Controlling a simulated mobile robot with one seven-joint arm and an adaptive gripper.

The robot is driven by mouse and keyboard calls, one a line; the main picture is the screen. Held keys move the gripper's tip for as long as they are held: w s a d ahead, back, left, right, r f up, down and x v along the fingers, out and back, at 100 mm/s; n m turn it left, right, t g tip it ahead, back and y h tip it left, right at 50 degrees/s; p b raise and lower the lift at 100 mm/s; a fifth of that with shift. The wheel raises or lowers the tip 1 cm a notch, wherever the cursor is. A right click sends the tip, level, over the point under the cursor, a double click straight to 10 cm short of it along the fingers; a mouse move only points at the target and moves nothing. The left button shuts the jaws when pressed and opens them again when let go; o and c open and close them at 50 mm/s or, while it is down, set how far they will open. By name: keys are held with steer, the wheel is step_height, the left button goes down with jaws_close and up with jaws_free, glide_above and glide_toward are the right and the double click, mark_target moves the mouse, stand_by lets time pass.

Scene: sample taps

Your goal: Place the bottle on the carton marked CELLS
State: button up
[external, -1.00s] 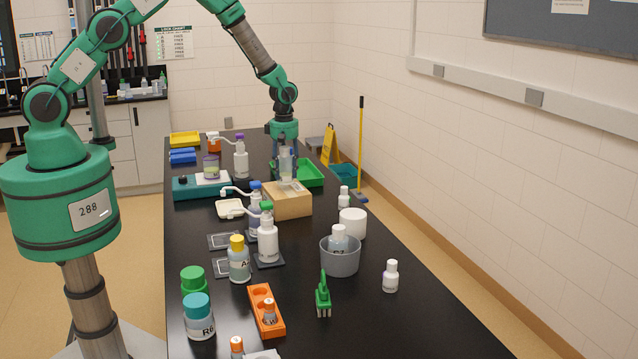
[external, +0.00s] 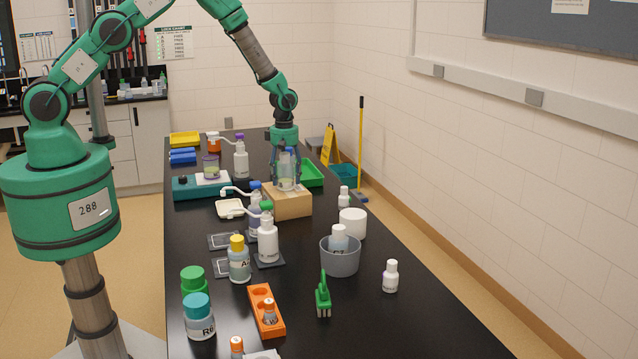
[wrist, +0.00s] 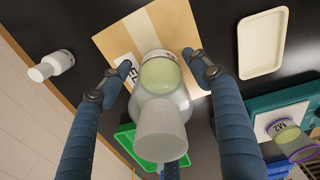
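The bottle (external: 286,184), clear with a pale greenish content and a grey cap, stands upright on the cardboard carton (external: 290,207). In the wrist view the bottle (wrist: 160,105) sits over the middle of the carton (wrist: 185,30), near its tape strip. Part of a white label with dark letters shows on the carton; the bottle and a finger hide the rest. My gripper (external: 285,168) is around the bottle from above. In the wrist view my gripper's (wrist: 157,76) fingers are spread on both sides, with gaps between them and the bottle.
A green tray (external: 312,174) lies behind the carton. Wash bottles (external: 255,196) stand close at its left front, and a white dish (external: 230,208) lies left. A small white bottle (external: 344,197) stands right. The table's right front is mostly clear.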

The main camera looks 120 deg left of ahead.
mark_target(285, 153)
steer(key=shift+r, duration=0.1)
steer(key=shift+r+b, duration=0.8)
steer(key=shift+r, duration=5.3)
